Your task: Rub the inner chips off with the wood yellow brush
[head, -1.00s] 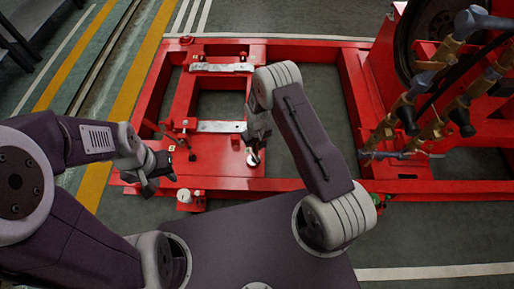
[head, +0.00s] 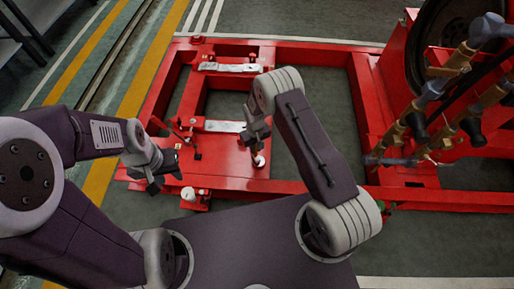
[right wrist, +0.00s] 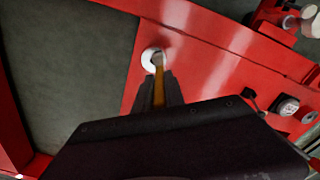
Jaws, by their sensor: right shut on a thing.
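The wood yellow brush (right wrist: 159,82) is between the fingers of my right gripper (right wrist: 159,90), which is shut on it. In the right wrist view its far end overlaps a round white-rimmed opening (right wrist: 148,63) in the red frame. I cannot tell how deep it reaches, and no chips can be made out. In the head view the right gripper (head: 258,141) is just above this white round spot (head: 259,162).
The red base frame (head: 310,187) spans the floor, with two metal plates (head: 224,127) across its left part. A red post and small fittings (head: 188,195) stand near the left gripper. Pipes with yellowish fittings (head: 418,120) and a large wheel are at right.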

